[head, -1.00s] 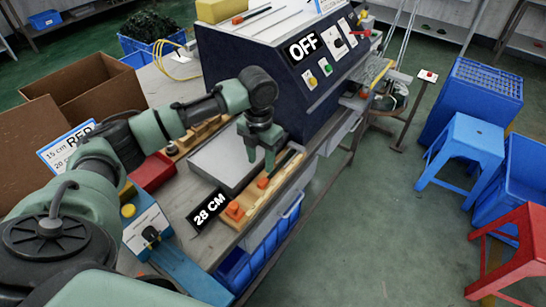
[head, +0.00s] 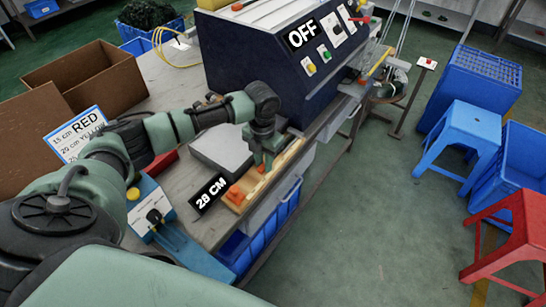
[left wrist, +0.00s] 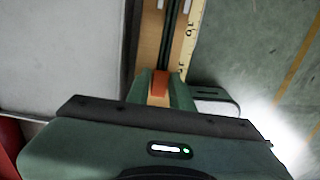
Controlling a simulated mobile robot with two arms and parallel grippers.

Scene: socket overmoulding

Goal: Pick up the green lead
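A dark green lead (left wrist: 171,32) lies along a wooden measuring board with a printed scale, at the top of the left wrist view. My left gripper (head: 263,162) points down over the board. In the left wrist view its fingers (left wrist: 160,92) stand on either side of an orange block (left wrist: 158,86), in line with the lead. I cannot tell whether they grip anything; the lead's near end is hidden there. My right gripper is not in view.
A dark blue machine (head: 275,65) marked OFF stands behind my left arm. A grey plate (head: 220,148) lies left of the board. Blue crates (head: 262,230) hang below the bench edge.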

